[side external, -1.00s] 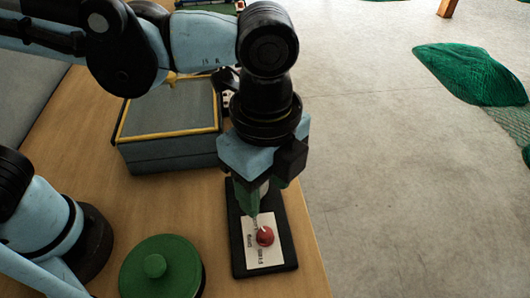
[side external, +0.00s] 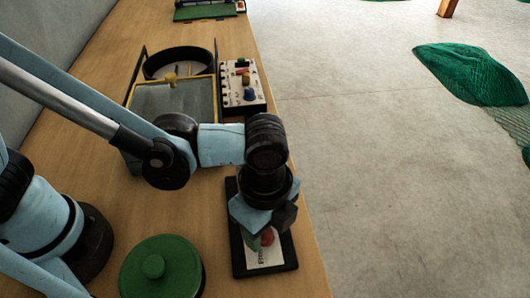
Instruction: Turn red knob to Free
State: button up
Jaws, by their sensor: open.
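The red knob (side external: 267,237) sits on a white label plate (side external: 266,258) fixed to a black base (side external: 286,262) near the table's right edge. The knob is partly hidden by my gripper (side external: 258,238), which is low over the plate, pointing down. A green part of the gripper shows just left of the knob. My gripper is open; its fingertips are mostly hidden, and I cannot tell whether they touch the knob. The lettering on the plate is too small and too covered to read.
A green round lid with a handle (side external: 160,268) lies left of the plate. Behind are a grey box with yellow trim (side external: 172,100), a black ring (side external: 180,58) and a white panel with coloured knobs (side external: 243,85). The wooden table (side external: 95,130) drops to the floor at right.

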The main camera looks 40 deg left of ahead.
jog(key=shift+f, duration=0.2)
grip_shut()
dwell(0.3)
